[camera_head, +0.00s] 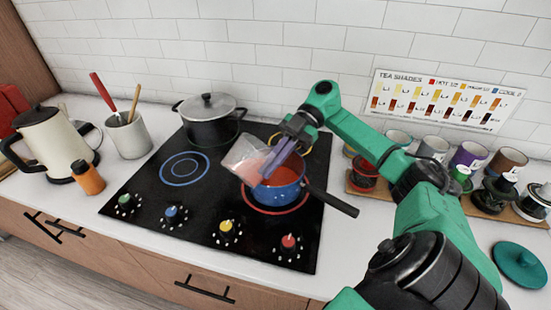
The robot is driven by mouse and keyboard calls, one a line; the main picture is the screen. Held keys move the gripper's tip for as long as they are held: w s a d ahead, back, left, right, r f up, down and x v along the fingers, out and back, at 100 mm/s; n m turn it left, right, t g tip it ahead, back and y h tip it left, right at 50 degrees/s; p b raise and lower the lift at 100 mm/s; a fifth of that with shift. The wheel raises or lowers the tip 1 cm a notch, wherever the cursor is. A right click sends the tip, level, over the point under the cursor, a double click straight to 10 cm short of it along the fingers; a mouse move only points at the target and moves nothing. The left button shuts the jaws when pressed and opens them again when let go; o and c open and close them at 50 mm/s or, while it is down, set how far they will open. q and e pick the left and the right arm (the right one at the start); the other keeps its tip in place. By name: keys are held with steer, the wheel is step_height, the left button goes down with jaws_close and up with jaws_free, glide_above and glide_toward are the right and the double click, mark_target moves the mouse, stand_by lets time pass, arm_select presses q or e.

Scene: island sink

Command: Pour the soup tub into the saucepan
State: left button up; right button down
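A clear soup tub (245,156) with reddish contents is tilted over the blue saucepan (277,193). The saucepan has a red-orange inside and a black handle pointing to the lower right. It stands on the red-ringed burner of the black cooktop. My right gripper (279,157) is at the tub's right side, with its purple fingers closed against the tub above the pan. Reddish soup shows in the tub near the pan's rim; I cannot tell whether it is flowing. My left gripper is not in view.
A black lidded pot (210,117) stands at the back left of the cooktop (150,205). A utensil crock (128,136), a cream kettle (52,143) and an orange bottle (88,178) stand left. Several cups line a wooden tray at right; a teal lid (519,263) lies in front.

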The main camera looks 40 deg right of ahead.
steer(key=shift+d+r+y+b, duration=0.3)
steer(key=shift+y+b, duration=0.2)
steer(key=shift+y, duration=0.3)
stand_by(0.4)
steer(key=shift+w+d+r+y, duration=0.15)
steer(key=shift+d+r+y, duration=0.05)
steer(key=shift+d+y, duration=0.65)
steer(key=shift+d+r+y+p, duration=0.25)
steer(key=shift+r+y+p, duration=0.35)
steer(key=shift+p, duration=0.1)
stand_by(0.4)
